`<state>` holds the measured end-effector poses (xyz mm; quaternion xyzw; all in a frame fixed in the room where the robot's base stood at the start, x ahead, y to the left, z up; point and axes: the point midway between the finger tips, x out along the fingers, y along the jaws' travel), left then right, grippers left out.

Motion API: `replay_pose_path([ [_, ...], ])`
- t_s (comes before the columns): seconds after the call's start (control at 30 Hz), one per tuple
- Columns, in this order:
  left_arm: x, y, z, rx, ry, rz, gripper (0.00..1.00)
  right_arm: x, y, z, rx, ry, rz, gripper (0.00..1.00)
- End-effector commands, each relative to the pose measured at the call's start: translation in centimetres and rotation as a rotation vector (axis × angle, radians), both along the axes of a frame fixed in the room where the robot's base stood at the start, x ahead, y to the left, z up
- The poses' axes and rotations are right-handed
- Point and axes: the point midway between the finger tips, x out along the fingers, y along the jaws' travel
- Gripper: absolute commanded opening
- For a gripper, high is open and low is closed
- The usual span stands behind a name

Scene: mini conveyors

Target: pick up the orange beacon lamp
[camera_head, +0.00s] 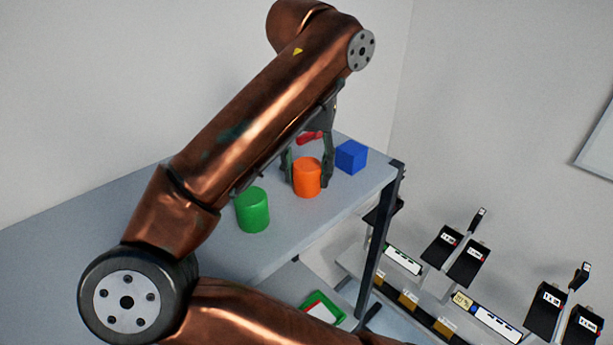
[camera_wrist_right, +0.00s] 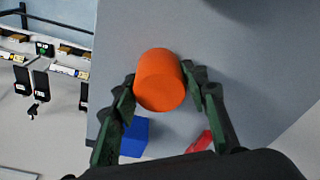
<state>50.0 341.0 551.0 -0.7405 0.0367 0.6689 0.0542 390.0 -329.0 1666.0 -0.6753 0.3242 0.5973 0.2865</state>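The orange beacon lamp (camera_head: 306,178) is an upright orange cylinder near the right end of the grey table. It also shows in the right wrist view (camera_wrist_right: 160,82), between the fingers. My right gripper (camera_head: 308,174) reaches down over it, with one dark finger on each side. In the right wrist view my right gripper (camera_wrist_right: 159,76) has both fingertips against the lamp's sides, with no clear gap. The lamp appears at table level; its underside is hidden. My left gripper is not in view.
A green cylinder (camera_head: 253,210) stands left of the lamp, close to my arm. A blue cube (camera_head: 351,157) stands to its right and a red object (camera_head: 308,137) lies behind. The table's (camera_head: 300,222) right edge is near. Mini conveyors (camera_head: 403,260) stand beyond it.

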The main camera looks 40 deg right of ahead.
Motion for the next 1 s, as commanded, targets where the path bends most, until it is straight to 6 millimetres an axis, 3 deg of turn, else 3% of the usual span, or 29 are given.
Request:
replay_pose_path([
  [0.4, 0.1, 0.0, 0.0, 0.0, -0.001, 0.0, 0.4, 0.0, 0.0, 0.0, 0.0, 0.0, 0.0, 0.12],
  [0.77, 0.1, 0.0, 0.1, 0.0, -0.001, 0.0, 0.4, 0.0, 0.0, 0.6, 0.001, -0.001, 0.0, 0.11],
  [1.0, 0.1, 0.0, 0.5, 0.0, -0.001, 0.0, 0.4, -0.2, 0.2, 3.8, 0.001, -0.004, 0.002, 0.11],
])
